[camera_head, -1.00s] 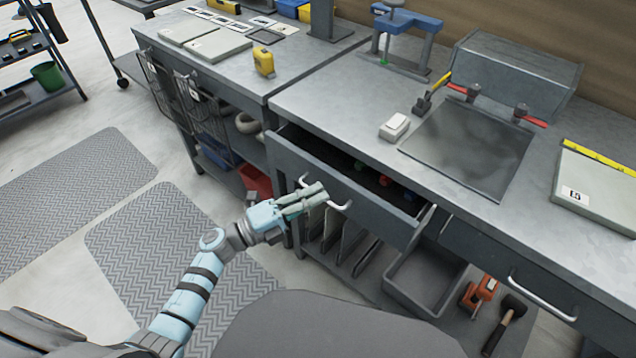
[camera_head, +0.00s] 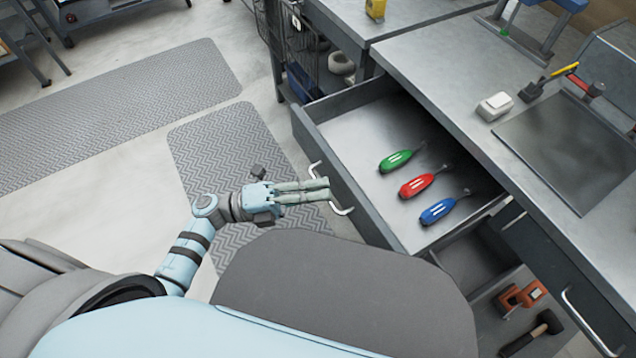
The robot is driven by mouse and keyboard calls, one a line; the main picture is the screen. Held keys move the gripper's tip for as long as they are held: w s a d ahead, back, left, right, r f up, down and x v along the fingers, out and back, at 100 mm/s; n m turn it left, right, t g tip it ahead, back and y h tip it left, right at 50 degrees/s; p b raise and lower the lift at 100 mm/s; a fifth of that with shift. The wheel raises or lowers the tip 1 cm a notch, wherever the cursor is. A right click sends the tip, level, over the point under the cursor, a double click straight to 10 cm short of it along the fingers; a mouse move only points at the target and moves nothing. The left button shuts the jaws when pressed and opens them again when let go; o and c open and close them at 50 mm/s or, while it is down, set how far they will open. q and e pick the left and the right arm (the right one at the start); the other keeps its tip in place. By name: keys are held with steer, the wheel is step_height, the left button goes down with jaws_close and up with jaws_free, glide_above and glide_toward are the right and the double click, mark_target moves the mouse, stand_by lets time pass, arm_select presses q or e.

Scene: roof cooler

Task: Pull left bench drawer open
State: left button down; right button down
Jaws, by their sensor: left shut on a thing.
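The left bench drawer (camera_head: 340,128) stands well out from the bench (camera_head: 440,68), with its inside showing. Green (camera_head: 398,160), red (camera_head: 417,185) and blue (camera_head: 438,211) handled tools lie in it. My left gripper (camera_head: 322,190) is at the drawer's front, shut on the pale bar handle (camera_head: 340,208). The fingers cover the middle of the handle; its two ends show. My right gripper is not in view.
Below are an orange tool (camera_head: 520,297) and a black mallet (camera_head: 532,333) on a shelf. Grey floor mats (camera_head: 215,150) lie left of the drawer. A white block (camera_head: 494,106) sits on the bench top.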

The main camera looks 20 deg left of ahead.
arm_select(q)
steer(key=c, duration=1.7)
jaws_free()
steer(key=shift+a, duration=0.1)
steer(key=v, duration=1.2)
steer(key=shift+s, duration=0.1)
